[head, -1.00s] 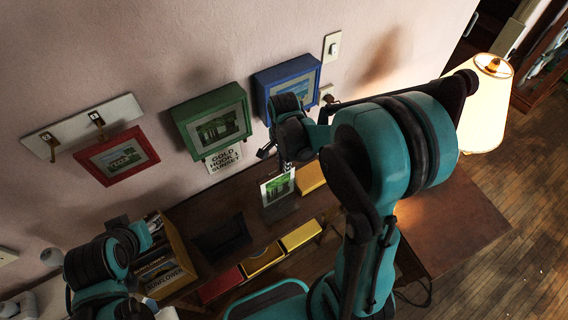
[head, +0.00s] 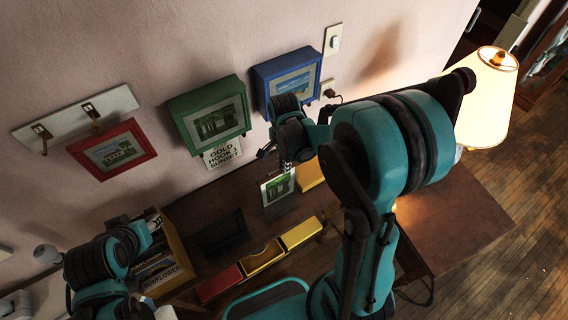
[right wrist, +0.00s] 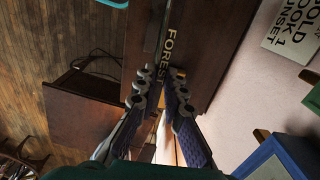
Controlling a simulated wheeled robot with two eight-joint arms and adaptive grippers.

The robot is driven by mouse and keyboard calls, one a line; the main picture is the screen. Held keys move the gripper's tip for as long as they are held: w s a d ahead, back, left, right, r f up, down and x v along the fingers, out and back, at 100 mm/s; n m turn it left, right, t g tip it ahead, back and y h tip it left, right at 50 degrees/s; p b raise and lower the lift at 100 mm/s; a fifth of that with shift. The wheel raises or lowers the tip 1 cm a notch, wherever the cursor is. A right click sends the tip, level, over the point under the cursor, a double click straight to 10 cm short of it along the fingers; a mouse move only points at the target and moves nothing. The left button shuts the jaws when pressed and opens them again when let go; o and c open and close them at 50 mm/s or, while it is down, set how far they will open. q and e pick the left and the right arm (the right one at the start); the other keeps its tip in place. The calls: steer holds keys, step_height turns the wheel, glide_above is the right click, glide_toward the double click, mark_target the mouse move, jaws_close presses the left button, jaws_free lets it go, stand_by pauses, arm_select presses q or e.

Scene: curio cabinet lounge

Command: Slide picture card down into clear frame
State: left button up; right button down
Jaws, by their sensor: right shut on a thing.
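The picture card (head: 278,187), with a green forest picture and pale border, stands upright over the shelf in the head view. My right gripper (head: 287,164) is shut on its upper edge. The clear frame is hard to make out; a dark, see-through-looking piece (head: 280,207) shows right below the card, and I cannot tell how far the card is inside it. In the right wrist view, my right gripper's fingertips (right wrist: 157,75) are close together beside a dark strip lettered FOREST (right wrist: 168,52). My left arm is at the lower left; its fingers are not clear.
A green-framed picture (head: 210,117), a blue-framed one (head: 288,80) and a red-framed one (head: 112,149) are on the wall. A GOLD HOOK sign (head: 222,153) is below the green one. A lamp (head: 487,100) stands right.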

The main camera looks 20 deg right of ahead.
steer(key=shift+f+b, duration=1.8)
steer(key=shift+f, duration=0.3)
steer(key=c, duration=1.6)
jaws_free()
steer(key=shift+o, duration=0.2)
step_height(320, 180, up, 12)
steer(key=shift+r, duration=0.1)
